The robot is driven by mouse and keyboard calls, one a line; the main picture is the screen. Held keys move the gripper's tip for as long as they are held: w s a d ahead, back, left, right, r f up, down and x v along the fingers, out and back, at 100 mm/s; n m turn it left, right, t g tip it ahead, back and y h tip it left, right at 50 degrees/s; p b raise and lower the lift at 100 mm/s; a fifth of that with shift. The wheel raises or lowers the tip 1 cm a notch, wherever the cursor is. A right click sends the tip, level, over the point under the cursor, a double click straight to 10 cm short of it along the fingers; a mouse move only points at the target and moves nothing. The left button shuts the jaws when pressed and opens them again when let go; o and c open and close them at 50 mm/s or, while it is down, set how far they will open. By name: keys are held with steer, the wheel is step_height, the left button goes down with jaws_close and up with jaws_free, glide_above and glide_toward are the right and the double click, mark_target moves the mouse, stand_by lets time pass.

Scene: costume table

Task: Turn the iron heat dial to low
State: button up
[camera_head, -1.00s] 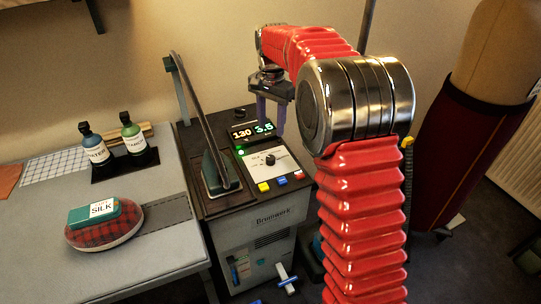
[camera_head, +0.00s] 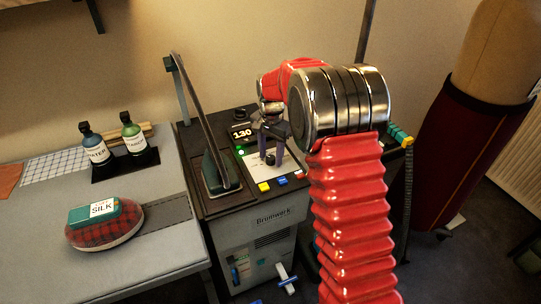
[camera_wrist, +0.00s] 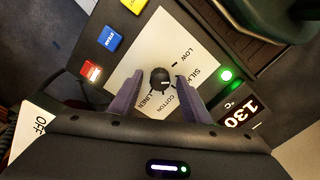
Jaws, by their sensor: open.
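The heat dial (camera_wrist: 160,77) is a round black knob on a white plate marked LOW, SILK, COTTON and LINEN. Its pale pointer mark seems to face the SILK side. My gripper (camera_wrist: 159,84) is open, with one purple finger on each side of the dial and a visible gap to each. The display (camera_wrist: 238,114) reads 130 °C beside a lit green lamp (camera_wrist: 226,75). The iron (camera_head: 217,170) stands left of the panel.
Yellow (camera_head: 264,186), blue (camera_head: 282,181) and red (camera_head: 298,175) buttons line the panel's front edge. A tartan cushion (camera_head: 105,232) with a SILK-labelled block (camera_head: 101,210) and two bottles stand on the left table. A dress form (camera_head: 470,140) stands at right.

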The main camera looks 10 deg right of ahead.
steer(key=shift+f, duration=0.2)
steer(key=c, duration=1)
